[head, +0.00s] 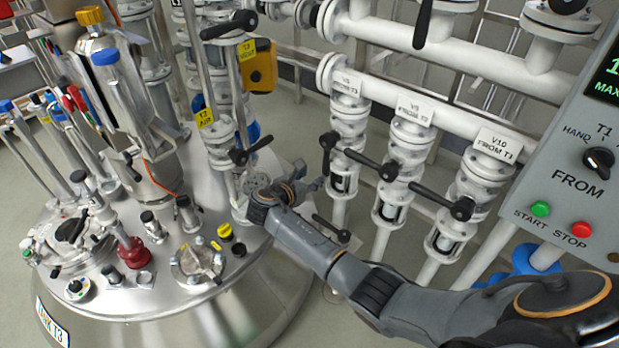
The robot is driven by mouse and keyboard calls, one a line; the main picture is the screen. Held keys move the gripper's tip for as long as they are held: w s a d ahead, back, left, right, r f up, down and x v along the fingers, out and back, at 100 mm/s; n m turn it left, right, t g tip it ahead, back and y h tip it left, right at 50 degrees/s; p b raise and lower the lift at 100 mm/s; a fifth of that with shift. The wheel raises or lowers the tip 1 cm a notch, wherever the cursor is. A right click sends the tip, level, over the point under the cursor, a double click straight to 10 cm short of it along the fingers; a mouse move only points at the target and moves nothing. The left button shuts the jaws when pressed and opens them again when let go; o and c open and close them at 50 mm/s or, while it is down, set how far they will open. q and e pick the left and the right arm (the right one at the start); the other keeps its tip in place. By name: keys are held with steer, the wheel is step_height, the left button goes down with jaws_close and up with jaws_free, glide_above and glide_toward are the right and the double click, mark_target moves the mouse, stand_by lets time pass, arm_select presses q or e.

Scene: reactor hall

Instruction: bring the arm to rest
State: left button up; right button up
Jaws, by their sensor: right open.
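My right arm reaches in from the lower right. Its gripper (310,183) is open, small in the picture, over the right edge of the steel tank top (160,290). I see nothing held between its fingers. The gripper is close to a white flanged pipe fitting and the black valve handles, and I cannot tell whether it touches any of them. My left gripper is not in view.
White pipes with black-handled valves, labelled V8 to V10 (497,143), stand right of the gripper. A control panel (570,180) with green and red buttons is at the right edge. A yellow box (259,66) hangs behind. Grey floor shows at lower left.

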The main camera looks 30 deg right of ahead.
steer(key=s+a+f+m+g+y, duration=0.1)
steer(key=s+a+f+m+y, duration=0.15)
steer(key=s+f, duration=0.7)
steer(key=s+a+f+m+g+y, duration=0.1)
steer(key=s+f+m+y, duration=0.15)
steer(key=s+f, duration=0.65)
steer(key=s+a+f+m+g+y, duration=0.1)
steer(key=s+f+m+g+y, duration=0.2)
steer(key=f, duration=1.1)
steer(key=s+a+f+m+y, duration=0.1)
steer(key=s+f+m, duration=0.3)
steer(key=s, duration=0.7)
steer(key=s+a+f+m+y+p, duration=0.1)
steer(key=s+f+m, duration=0.3)
steer(key=s, duration=0.8)
steer(key=s+a+f+m+g+y, duration=0.1)
steer(key=s+f+m, duration=0.2)
steer(key=s, duration=0.9)
steer(key=m, duration=0.3)
steer(key=shift+f, duration=0.4)
steer(key=shift+d, duration=0.1)
steer(key=shift+c, duration=0.7)
steer(key=shift+s, duration=0.15)
